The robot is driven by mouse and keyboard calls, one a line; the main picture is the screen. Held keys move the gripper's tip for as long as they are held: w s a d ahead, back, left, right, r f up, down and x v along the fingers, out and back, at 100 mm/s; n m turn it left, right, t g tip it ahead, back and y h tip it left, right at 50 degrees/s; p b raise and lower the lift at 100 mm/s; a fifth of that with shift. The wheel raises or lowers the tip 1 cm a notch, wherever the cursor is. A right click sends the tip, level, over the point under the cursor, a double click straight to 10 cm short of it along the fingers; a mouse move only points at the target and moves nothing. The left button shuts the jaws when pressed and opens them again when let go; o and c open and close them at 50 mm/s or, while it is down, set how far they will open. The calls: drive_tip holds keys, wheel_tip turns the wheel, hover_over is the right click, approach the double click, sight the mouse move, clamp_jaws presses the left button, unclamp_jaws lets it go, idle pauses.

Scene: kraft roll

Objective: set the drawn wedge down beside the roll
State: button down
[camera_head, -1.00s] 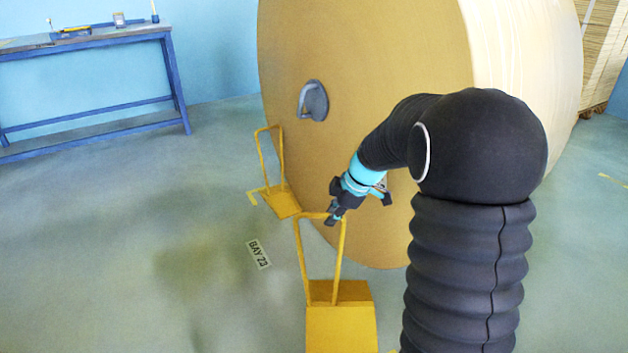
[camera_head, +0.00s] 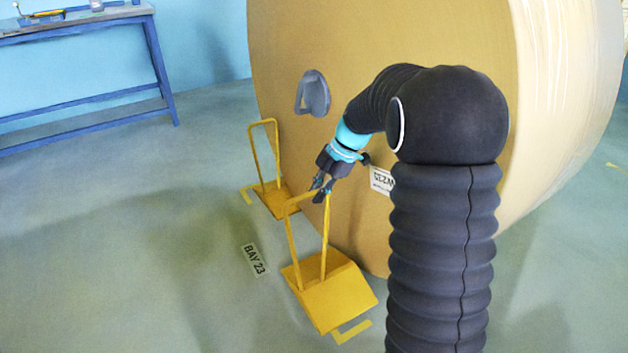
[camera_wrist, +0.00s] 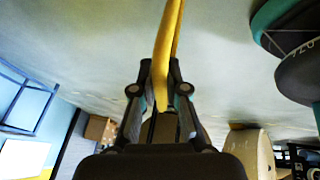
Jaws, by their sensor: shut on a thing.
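My gripper (camera_head: 322,187) is shut on the top bar of the handle of the front yellow wedge (camera_head: 335,298). In the wrist view the yellow handle (camera_wrist: 167,55) runs between the fingers of my gripper (camera_wrist: 159,92). This wedge is in front of the face of the big kraft roll (camera_head: 430,50), with its sloped plate turned toward the lower right. I cannot tell whether its base touches the floor. A second yellow wedge (camera_head: 280,203) with an upright handle stands farther back, close by the roll's lower left edge.
A yellow floor mark (camera_head: 352,331) lies just below the held wedge. A BAY 23 floor label (camera_head: 254,260) lies to its left. A grey core plug (camera_head: 314,93) sticks out of the roll face. A blue workbench (camera_head: 80,75) stands at the back left. Floor at left is clear.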

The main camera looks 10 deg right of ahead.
drive_tip(key=shift+w+f, duration=0.1)
drive_tip(key=shift+w, duration=0.15)
wheel_tip(320, 180, down, 8)
drive_tip(key=b, duration=0.3)
drive_tip(key=shift+f+b, duration=0.2)
drive_tip(key=shift+b, duration=0.15)
idle(0.3)
drive_tip(key=shift+w+d+b, duration=0.15)
drive_tip(key=shift+w+b, duration=0.05)
drive_tip(key=shift+b, duration=0.15)
idle(0.6)
drive_tip(key=shift+s+f+b, duration=0.1)
drive_tip(key=shift+f+b, duration=0.4)
drive_tip(key=shift+f, duration=0.45)
idle(0.9)
drive_tip(key=c, duration=1.1)
unclamp_jaws()
drive_tip(key=shift+f, duration=0.15)
